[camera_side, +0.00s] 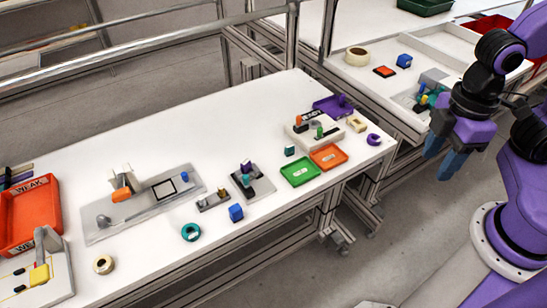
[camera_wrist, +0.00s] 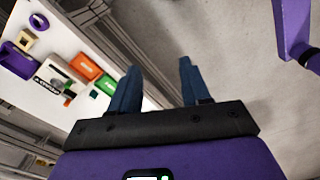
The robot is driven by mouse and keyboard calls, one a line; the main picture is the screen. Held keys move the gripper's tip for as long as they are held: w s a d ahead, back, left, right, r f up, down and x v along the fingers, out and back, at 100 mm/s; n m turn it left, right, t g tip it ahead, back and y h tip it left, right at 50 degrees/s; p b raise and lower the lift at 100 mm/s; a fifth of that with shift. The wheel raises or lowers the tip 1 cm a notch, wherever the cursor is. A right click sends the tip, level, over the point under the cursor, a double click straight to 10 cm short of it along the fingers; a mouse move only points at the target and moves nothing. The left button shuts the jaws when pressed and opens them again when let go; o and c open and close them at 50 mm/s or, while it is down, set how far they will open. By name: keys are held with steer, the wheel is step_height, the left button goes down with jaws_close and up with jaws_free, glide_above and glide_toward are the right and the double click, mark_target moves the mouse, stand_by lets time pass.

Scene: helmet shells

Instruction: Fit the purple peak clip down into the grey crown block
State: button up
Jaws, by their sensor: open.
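My gripper (camera_side: 441,155) hangs over the floor to the right of the main table, its blue fingers apart and nothing between them. The fingers also show apart in the wrist view (camera_wrist: 161,68). A small purple ring-like piece (camera_side: 374,139), which may be the peak clip, lies near the table's right edge, left of my gripper and apart from it. It also shows in the wrist view (camera_wrist: 15,61).
A green tray (camera_side: 291,180) and an orange tray (camera_side: 341,164) lie near the table's front edge. A purple tray (camera_side: 322,104) is at the back right. A grey plate (camera_side: 100,231) and a red bin (camera_side: 56,223) are further left. A second bench stands behind.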

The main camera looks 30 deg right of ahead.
steer(key=w+a+r+n, duration=0.2)
steer(key=w+a, duration=0.7)
steer(key=w, duration=0.1)
steer(key=n, duration=0.7)
glide_above(245, 161)
steer(key=f, duration=1.7)
steer(key=shift+w+a, duration=0.15)
steer(key=shift+w, duration=0.2)
steer(key=shift+s+d+f, duration=0.15)
steer(key=shift+f, duration=1.15)
steer(key=shift+s+d+f, duration=0.15)
steer(key=shift+f, duration=1.15)
steer(key=shift+c, duration=0.3)
jaws_close()
